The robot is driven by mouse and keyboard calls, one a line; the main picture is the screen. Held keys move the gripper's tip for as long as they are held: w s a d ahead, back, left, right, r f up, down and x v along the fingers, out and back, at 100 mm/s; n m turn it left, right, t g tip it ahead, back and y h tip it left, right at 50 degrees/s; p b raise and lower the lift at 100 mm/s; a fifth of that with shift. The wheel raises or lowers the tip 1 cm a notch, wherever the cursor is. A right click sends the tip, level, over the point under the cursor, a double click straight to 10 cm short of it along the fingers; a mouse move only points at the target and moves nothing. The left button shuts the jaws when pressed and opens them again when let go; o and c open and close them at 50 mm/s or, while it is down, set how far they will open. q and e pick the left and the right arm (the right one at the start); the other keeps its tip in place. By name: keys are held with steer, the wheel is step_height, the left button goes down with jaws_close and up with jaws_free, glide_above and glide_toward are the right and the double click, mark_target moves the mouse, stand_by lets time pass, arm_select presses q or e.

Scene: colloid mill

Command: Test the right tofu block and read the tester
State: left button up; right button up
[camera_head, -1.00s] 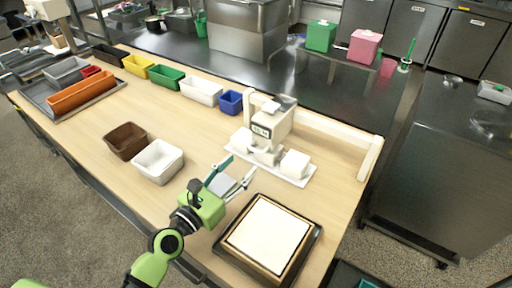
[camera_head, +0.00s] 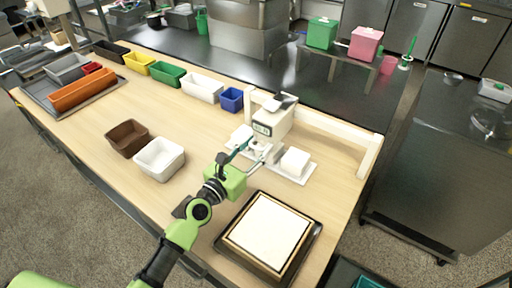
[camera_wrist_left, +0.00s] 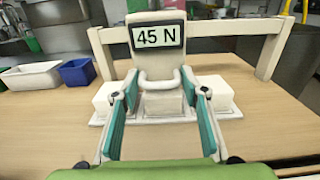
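The white tester (camera_head: 272,118) stands on the table, and its display (camera_wrist_left: 158,36) reads "45 N" in the left wrist view. Its curved handle (camera_wrist_left: 162,80) sticks out toward me below the display. A white tray (camera_head: 303,178) under it carries white tofu blocks: the left block (camera_wrist_left: 107,97), the middle block (camera_wrist_left: 163,103) below the tester head, and the right block (camera_wrist_left: 220,97). The right block (camera_head: 295,161) stands clear of the head. My left gripper (camera_head: 252,156) is open in front of the tester; in the left wrist view its fingertips (camera_wrist_left: 163,90) flank the handle, with gaps visible. My right gripper is out of view.
A white frame rail (camera_head: 335,137) runs behind the tester. A dark tray with a pale slab (camera_head: 268,235) lies at the near right edge. Brown (camera_head: 127,138) and white (camera_head: 159,158) bins stand left of my arm. Coloured bins line the far edge.

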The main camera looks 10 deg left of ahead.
arm_select(q)
steer(key=c, duration=0.4)
steer(key=s+d+p, duration=0.1)
steer(key=d, duration=0.2)
steer(key=s+d+p, duration=0.1)
steer(key=d, duration=0.2)
steer(key=s+d+p, duration=0.1)
steer(key=d, duration=0.1)
steer(key=shift+s+d, duration=0.3)
steer(key=shift+d, duration=0.1)
steer(key=o, duration=1.3)
steer(key=shift+c, duration=0.2)
steer(key=shift+s, duration=0.15)
steer(key=v, duration=1.1)
steer(key=shift+s+a, duration=0.1)
steer(key=shift+s, duration=0.25)
steer(key=shift+f, duration=0.1)
